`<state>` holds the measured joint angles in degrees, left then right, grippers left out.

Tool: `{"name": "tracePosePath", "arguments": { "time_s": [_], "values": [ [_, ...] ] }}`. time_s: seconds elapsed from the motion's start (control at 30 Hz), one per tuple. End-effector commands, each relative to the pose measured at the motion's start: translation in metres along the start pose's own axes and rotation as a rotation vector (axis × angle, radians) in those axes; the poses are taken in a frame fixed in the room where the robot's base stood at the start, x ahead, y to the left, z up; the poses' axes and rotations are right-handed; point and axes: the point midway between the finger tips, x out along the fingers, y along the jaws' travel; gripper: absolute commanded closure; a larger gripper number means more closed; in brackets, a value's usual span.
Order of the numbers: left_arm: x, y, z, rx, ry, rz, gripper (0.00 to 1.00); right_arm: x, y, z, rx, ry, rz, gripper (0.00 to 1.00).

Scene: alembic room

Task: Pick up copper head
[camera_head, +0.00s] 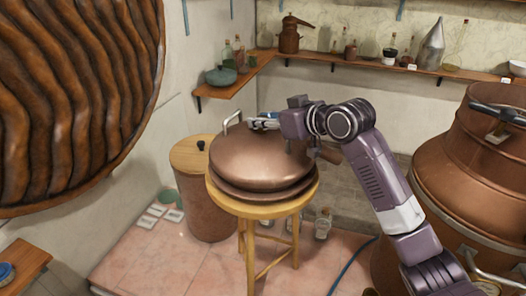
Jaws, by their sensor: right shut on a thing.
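The copper head (253,160) is a wide, domed copper lid with a metal handle (233,121) at its upper left and a pipe stub at its right. It rests on a round wooden stool (226,202). My right arm comes in from the lower right, and my right gripper (262,121) is over the far top of the head, pointing left. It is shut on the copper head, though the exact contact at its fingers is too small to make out. My left gripper is not in view.
A large copper still (450,190) stands close on the right. A copper drum with a wooden lid (195,154) is behind the stool at left. Wall shelves (380,67) hold bottles and vessels. A dark ribbed wooden object (70,90) fills the upper left.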

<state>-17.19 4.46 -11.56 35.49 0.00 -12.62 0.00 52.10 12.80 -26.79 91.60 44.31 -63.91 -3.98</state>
Motion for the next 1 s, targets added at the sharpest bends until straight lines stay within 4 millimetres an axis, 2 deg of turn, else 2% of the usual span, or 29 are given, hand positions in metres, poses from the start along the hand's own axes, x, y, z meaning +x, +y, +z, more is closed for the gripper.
{"name": "tracePosePath", "arguments": {
  "time_s": [0.03, 0.33, 0.47, 1.0],
  "values": [
    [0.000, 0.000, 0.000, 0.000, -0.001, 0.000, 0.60, -0.002, 0.000, -0.007, -0.003, 0.014, 0.001, 1.00],
    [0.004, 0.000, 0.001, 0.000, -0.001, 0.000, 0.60, -0.005, 0.000, -0.014, -0.003, 0.015, 0.001, 1.00],
    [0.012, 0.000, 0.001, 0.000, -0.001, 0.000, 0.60, -0.011, 0.000, -0.029, -0.006, 0.018, 0.002, 1.00],
    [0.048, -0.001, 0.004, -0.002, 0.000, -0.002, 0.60, -0.055, -0.001, -0.133, -0.005, 0.016, 0.001, 1.00]
  ]
}}
